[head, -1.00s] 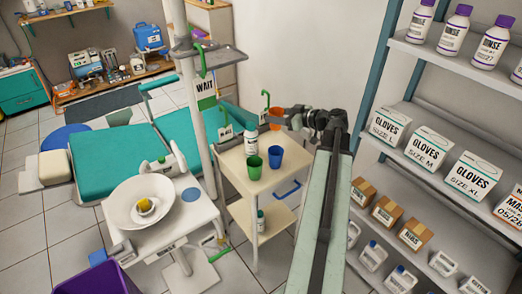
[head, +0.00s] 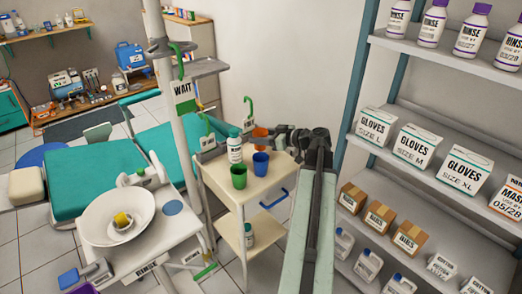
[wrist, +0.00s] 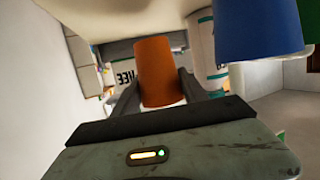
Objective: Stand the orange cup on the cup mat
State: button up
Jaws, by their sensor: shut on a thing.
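The orange cup (head: 260,137) is at the far edge of the beige cart, behind the blue cup (head: 261,163). My gripper (head: 279,138) reaches it from the right. In the wrist view the orange cup (wrist: 158,72) sits between the two fingers of my gripper (wrist: 158,92), which is shut on it. I cannot tell whether the cup touches the cart top. A flat blue round disc (head: 172,208), which looks like the cup mat, lies bare on the white unit at the left, right of the basin.
On the cart top (head: 222,180) stand a green cup (head: 239,175), the blue cup and a white bottle (head: 234,150). A pole (head: 178,120) rises between cart and chair. The white basin (head: 92,222) holds a yellow item. Stocked shelves (head: 450,185) stand at the right.

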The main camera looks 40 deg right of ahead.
notch_tip(320, 180, down, 4)
jog(key=b, duration=0.3)
jog(key=shift+r, duration=0.3)
jog(key=shift+f, duration=0.25)
jog(key=o, duration=1)
jog(key=shift+r, duration=0.1)
jog(key=shift+o, duration=0.2)
